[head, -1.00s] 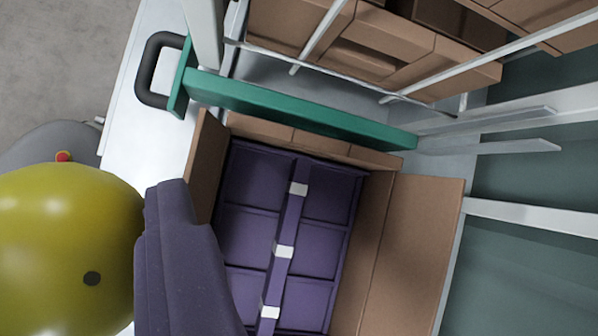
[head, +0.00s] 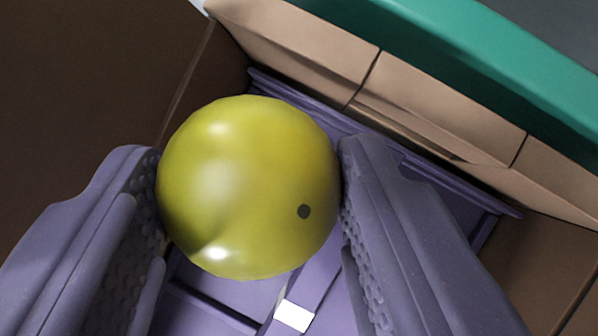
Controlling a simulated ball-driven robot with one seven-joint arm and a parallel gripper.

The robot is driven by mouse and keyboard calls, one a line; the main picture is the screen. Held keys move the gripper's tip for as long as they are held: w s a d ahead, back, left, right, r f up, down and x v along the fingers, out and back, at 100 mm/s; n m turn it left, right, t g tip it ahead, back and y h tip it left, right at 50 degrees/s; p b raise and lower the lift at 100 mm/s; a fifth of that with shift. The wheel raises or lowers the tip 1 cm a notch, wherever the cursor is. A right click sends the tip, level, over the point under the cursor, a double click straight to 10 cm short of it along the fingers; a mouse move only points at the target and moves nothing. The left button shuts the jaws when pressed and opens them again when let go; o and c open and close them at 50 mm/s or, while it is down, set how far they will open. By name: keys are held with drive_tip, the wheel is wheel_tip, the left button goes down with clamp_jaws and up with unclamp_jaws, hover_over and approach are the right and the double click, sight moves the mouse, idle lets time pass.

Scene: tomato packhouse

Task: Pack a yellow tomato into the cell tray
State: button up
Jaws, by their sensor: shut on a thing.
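A yellow tomato (head: 245,180) with a small dark spot is held between the two purple-grey fingers of my gripper (head: 250,190). Both fingers touch its sides, left and right. The purple cell tray (head: 470,215) lies below and behind the tomato, inside a brown cardboard box. The tomato and fingers cover much of the tray, so most cells are hidden. The tomato appears over the tray's far left part; I cannot tell whether it touches the tray.
Brown cardboard flaps (head: 445,110) stand at the tray's far side, with a dark box wall (head: 90,90) at the left. A green bar (head: 480,50) runs across the upper right. A white tab (head: 294,315) sits on the tray's middle divider.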

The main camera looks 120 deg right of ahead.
sight(284, 189)
drive_tip(key=shift+f+b, duration=2.75)
drive_tip(key=shift+f, duration=1)
drive_tip(key=shift+r+p, duration=0.2)
drive_tip(key=shift+p, duration=0.1)
drive_tip(key=shift+f, duration=0.15)
drive_tip(key=o, duration=0.8)
drive_tip(key=c, duration=0.3)
wheel_tip(284, 189, up, 7)
drive_tip(key=p, duration=0.5)
drive_tip(key=shift+p, duration=0.35)
